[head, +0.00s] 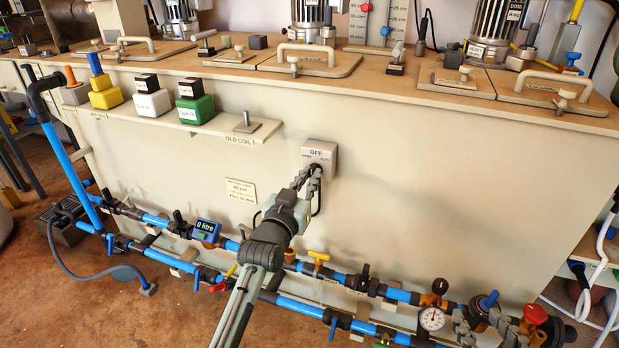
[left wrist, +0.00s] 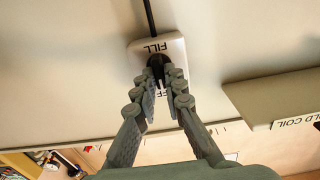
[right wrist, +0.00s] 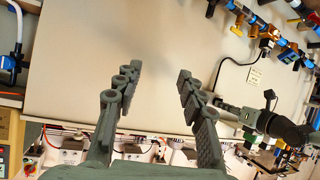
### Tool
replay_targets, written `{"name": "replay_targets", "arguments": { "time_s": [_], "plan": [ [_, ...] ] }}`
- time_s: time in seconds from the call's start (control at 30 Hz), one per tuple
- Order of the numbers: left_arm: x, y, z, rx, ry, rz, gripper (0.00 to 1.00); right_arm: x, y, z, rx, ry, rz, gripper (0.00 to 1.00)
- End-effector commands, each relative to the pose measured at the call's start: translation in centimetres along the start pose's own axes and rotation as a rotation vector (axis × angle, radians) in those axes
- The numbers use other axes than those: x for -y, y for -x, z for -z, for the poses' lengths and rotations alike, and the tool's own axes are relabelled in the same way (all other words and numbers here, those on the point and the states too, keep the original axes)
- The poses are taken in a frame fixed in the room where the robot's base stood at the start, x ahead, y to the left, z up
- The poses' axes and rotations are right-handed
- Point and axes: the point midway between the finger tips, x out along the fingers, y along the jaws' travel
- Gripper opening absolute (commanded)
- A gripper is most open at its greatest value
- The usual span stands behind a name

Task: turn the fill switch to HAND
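The fill switch is a pale box (head: 319,155) on the front of the big cream tank, with OFF at its top centre and smaller words on either side. It also shows upside down in the left wrist view (left wrist: 174,47), with FILL on its edge. Its black knob (left wrist: 158,66) is between the fingertips of my left gripper (left wrist: 164,84), which look closed in on it. The fingers partly cover the knob, so its pointing direction is hard to read. In the head view my left gripper (head: 308,180) reaches the box from below. My right gripper (right wrist: 158,78) is open and empty, away from the switch.
Blue pipes (head: 301,311) with valves and a gauge (head: 432,319) run low along the tank. My right gripper is near the gauge in the head view. The panel right of the switch is bare.

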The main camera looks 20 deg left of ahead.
Motion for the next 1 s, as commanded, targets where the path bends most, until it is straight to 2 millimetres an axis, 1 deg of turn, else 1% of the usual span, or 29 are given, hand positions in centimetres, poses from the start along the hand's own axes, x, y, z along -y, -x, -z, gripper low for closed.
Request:
{"name": "replay_targets", "arguments": {
  "time_s": [0.33, 0.4, 0.57, 0.67, 0.8, 0.9, 1.0],
  "plan": [
    [0.0, 0.0, 0.0, 0.000, 0.004, 0.000, 0.00, 0.0, 0.0, 0.0, 0.005, 0.000, 0.000, 0.40],
    [0.0, 0.0, 0.1, 0.000, 0.012, 0.000, 0.00, -0.2, 0.1, -0.4, 0.024, 0.001, -0.004, 0.40],
    [0.1, 0.0, 0.1, 0.002, 0.056, 0.000, 0.00, -1.8, 0.7, -3.1, 0.156, 0.010, -0.037, 0.40],
    [0.1, 0.0, 0.2, 0.002, 0.103, 0.000, 0.00, -3.1, 1.6, -5.5, 0.275, 0.014, -0.064, 0.40],
    [0.1, 0.0, 0.2, 0.003, 0.185, 0.000, 0.00, -5.2, 4.0, -9.4, 0.483, 0.013, -0.112, 0.40],
    [0.1, 0.0, 0.2, 0.002, 0.246, 0.000, 0.00, -6.6, 6.2, -11.9, 0.629, 0.007, -0.148, 0.40],
    [0.1, 0.0, 0.2, 0.003, 0.304, 0.000, 0.00, -7.8, 8.6, -14.0, 0.760, -0.002, -0.180, 0.40]
  ]
}}
